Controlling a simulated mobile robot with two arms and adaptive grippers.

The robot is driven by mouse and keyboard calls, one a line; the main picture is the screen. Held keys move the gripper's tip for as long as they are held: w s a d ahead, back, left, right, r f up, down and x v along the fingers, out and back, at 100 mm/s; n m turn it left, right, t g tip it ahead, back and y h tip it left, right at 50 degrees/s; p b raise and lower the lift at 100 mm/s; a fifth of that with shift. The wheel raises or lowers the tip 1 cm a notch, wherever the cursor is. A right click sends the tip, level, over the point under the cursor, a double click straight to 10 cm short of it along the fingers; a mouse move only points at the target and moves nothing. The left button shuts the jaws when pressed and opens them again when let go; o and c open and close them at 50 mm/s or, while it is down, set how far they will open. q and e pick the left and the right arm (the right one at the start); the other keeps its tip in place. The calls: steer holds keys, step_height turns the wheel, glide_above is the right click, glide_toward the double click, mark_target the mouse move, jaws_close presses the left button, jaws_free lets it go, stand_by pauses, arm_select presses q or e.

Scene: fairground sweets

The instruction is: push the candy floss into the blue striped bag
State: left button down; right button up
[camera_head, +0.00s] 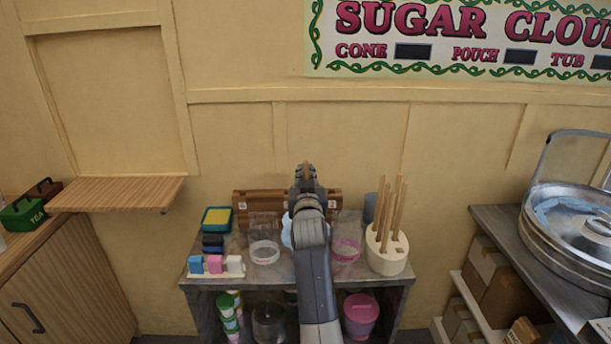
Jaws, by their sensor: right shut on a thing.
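My right gripper (306,177) is raised in front of the back edge of the worktable, with its arm coming up from the bottom of the head view. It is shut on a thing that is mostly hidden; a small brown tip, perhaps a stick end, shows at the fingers. A pale blue patch (287,232) shows just left of my wrist. I cannot tell whether it is candy floss or part of the blue striped bag, as my arm covers the rest. My left gripper is not in view.
A cream holder (387,256) of several sticks is at the right. A floss machine (572,225) stands far right, a wooden shelf (115,193) left.

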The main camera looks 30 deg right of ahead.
step_height(320, 180, down, 6)
steer(key=b, duration=0.4)
steer(key=shift+f, duration=0.25)
stand_by(1.0)
step_height(320, 180, up, 18)
steer(key=p, duration=1.4)
steer(key=shift+f+p, duration=0.2)
steer(key=shift+p, duration=0.2)
steer(key=shift+f, duration=0.1)
